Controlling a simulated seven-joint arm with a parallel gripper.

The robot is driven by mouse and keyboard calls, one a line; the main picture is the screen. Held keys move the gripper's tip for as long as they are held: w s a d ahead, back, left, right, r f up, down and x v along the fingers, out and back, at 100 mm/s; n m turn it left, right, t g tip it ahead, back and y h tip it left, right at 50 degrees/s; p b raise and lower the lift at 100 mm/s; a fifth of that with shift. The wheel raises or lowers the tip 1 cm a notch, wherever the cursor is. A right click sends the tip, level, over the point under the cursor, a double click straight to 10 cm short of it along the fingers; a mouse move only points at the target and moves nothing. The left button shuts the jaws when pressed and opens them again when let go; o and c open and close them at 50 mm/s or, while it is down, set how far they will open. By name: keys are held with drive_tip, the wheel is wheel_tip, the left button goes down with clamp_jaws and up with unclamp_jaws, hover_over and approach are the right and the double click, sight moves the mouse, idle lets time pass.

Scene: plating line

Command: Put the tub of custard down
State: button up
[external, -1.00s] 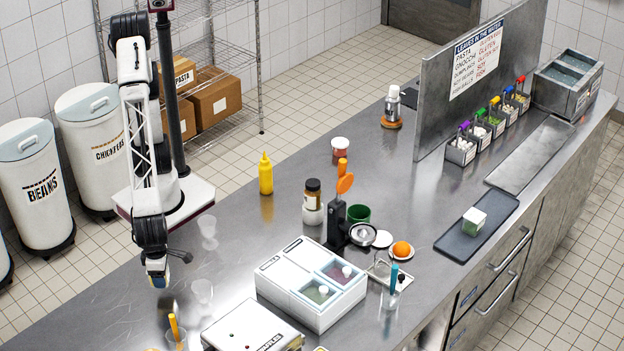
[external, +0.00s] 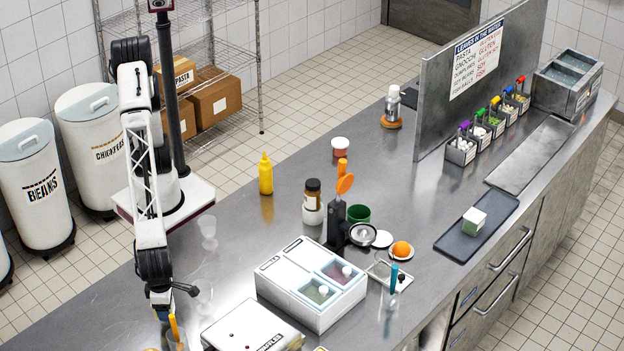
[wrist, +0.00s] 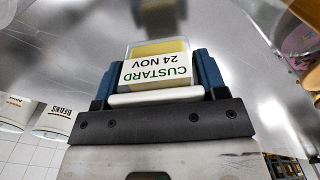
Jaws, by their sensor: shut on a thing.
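The tub of custard (wrist: 155,68) is a small clear tub with yellow contents and a white label reading "CUSTARD 24 NOV", upside down in the wrist view. It sits between the blue fingers of my gripper (wrist: 155,80), which is shut on it. In the external view my gripper (external: 162,308) is low over the near left part of the steel counter (external: 110,310). The tub cannot be made out there, and I cannot tell whether it touches the counter.
A clear cup with an orange-handled utensil (external: 174,328) is right beside my gripper in the external view. Clear cups (external: 208,228) stand behind. The counter to the left is bare.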

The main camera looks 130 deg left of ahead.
drive_tip(key=shift+w+d, duration=0.2)
drive_tip(key=shift+w, duration=0.05)
drive_tip(key=shift+f, duration=0.1)
drive_tip(key=shift+f, duration=1.7)
drive_tip(key=shift+f, duration=0.1)
drive_tip(key=o, duration=1)
wheel_tip(320, 180, up, 12)
drive_tip(key=shift+r, duration=0.1)
